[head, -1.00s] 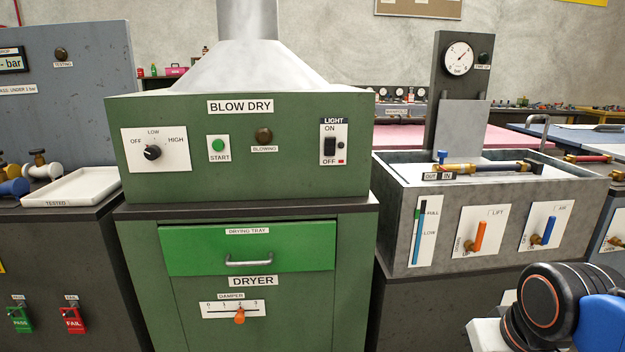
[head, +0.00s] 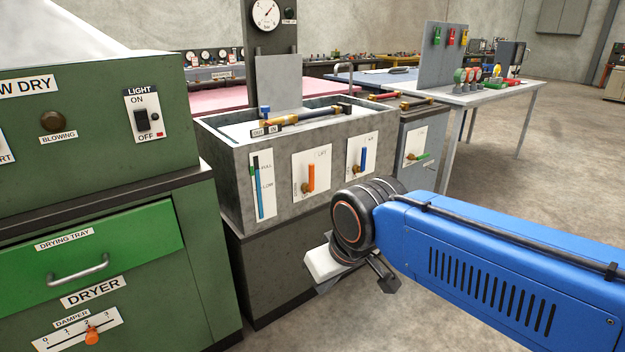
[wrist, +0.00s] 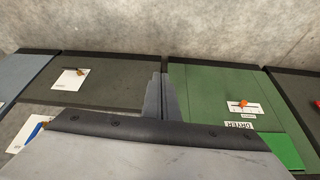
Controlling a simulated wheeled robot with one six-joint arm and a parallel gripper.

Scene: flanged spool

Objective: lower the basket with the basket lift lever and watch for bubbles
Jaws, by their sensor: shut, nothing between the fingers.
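The grey water tank (head: 222,160) stands mid-picture in the head view. On its front, the orange basket lift lever (head: 311,178) sits on a white LIFT plate, its handle pointing up. A brass-ended spool (head: 315,116) lies across the tank's top. The basket cannot be made out, and no bubbles can be seen on the pale water surface (head: 240,131). My gripper's fingers (wrist: 160,95) are together and empty in the wrist view. In the head view, my wrist is in front of and below the tank's right part, apart from the lever; the fingers are mostly hidden there.
A blue AIR lever (head: 364,158) stands right of the lift lever, and a blue level gauge (head: 262,185) to its left. The green dryer (head: 110,240) is at left. A side cabinet with a green lever (head: 419,157) is at right. Open floor (head: 560,190) lies beyond.

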